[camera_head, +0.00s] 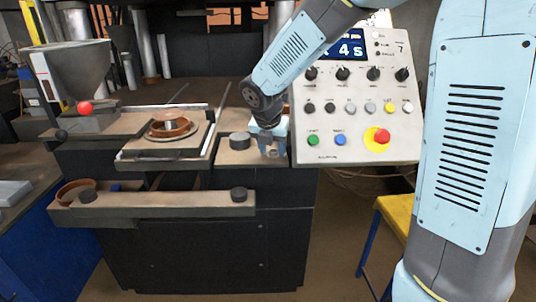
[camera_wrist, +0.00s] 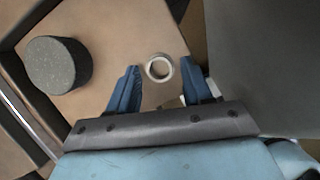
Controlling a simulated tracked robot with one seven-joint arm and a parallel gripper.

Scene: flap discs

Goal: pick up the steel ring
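The steel ring (camera_wrist: 159,68) is a small, pale metal ring lying on a tan surface (camera_wrist: 120,30) in the wrist view. In that view it sits just beyond and between the two blue fingers of my gripper (camera_wrist: 160,90). The fingers are spread wide apart and hold nothing. In the head view my gripper (camera_head: 272,148) points down over the right end of the machine's tan top. The ring cannot be made out clearly there, as the gripper covers that spot.
A dark round cylinder (camera_wrist: 58,65) stands left of the ring; it also shows in the head view (camera_head: 239,141). A grey control panel (camera_head: 352,95) rises close to the right of my gripper. A copper-coloured ring (camera_head: 170,129) sits in the machine's plate at left.

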